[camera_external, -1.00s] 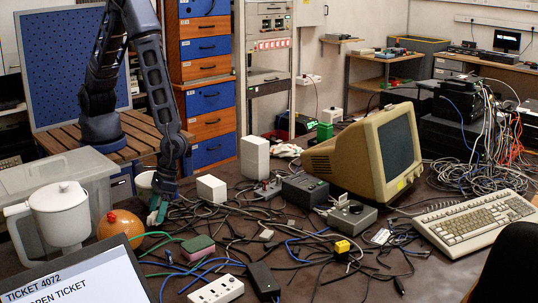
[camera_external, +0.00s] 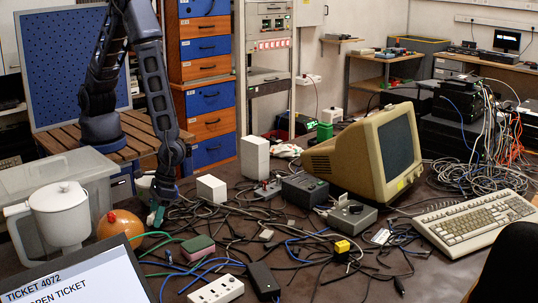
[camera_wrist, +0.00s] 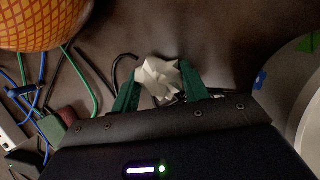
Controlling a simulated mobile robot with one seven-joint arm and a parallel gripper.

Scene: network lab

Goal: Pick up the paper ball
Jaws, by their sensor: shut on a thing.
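The paper ball (camera_wrist: 160,79) is a crumpled white lump in the wrist view. It sits between the two green fingertips of my gripper (camera_wrist: 158,90), which are shut on it from both sides. In the external view my gripper (camera_external: 155,217) points down at the left side of the dark table, just right of the orange round object. The paper ball cannot be made out there. Whether it touches the table is not clear.
The orange patterned round object (camera_external: 120,226) and a white lidded jug (camera_external: 61,215) stand to the left. Cables, a green-topped sponge-like block (camera_external: 198,246) and a white power strip (camera_external: 216,290) lie to the right. A white container (camera_wrist: 299,75) is at the wrist view's right.

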